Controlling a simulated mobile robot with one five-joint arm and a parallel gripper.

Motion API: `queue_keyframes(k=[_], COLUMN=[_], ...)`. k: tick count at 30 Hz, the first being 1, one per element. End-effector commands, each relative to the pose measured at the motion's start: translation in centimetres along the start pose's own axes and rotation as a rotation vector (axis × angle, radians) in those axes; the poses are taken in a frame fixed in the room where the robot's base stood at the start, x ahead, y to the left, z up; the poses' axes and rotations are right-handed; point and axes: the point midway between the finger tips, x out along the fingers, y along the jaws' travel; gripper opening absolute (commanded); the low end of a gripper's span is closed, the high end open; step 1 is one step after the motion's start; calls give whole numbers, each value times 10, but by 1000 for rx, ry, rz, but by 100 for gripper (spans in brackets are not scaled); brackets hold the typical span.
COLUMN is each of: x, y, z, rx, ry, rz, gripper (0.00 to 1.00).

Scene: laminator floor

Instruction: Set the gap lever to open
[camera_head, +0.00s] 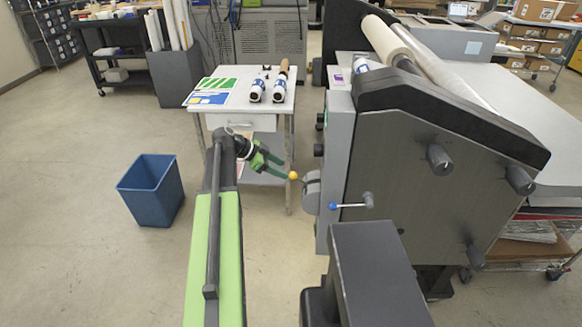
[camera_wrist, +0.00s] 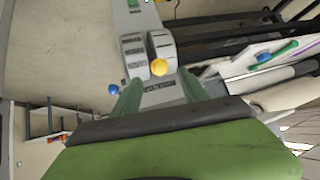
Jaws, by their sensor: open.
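The laminator (camera_head: 435,165) stands at the right, with a grey control panel (camera_head: 338,160) along its near left side. A lever with a yellow ball knob (camera_head: 293,175) sticks out to the left from a round grey hub (camera_head: 312,190) on this panel. A second lever with a blue ball knob (camera_head: 333,206) sits lower on the side. Labels are too small to read, so I cannot tell which is the gap lever. My gripper (camera_head: 284,169) is open, its green fingers pointing at the yellow knob. In the wrist view the yellow knob (camera_wrist: 159,67) appears between the fingertips; contact is unclear.
A small white side table (camera_head: 225,110) with printed sheets and two white-and-blue cylinders (camera_head: 268,86) stands behind my gripper. A blue bin (camera_head: 150,190) stands on the floor at left.

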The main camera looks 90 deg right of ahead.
Motion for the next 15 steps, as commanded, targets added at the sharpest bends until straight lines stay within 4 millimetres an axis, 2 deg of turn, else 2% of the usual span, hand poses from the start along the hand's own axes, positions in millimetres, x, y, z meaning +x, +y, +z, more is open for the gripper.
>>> queue_keyframes(k=[1, 6, 10, 15], x=[-23, -67, -89, -101], y=[-1, -1, -1, 0], z=[-8, -6, -4, 0], rx=[-2, -1, -1, 1], ry=[0, 0, 1, 1], rz=[-1, -1, 0, 1], gripper=[52, 52, 52, 52])
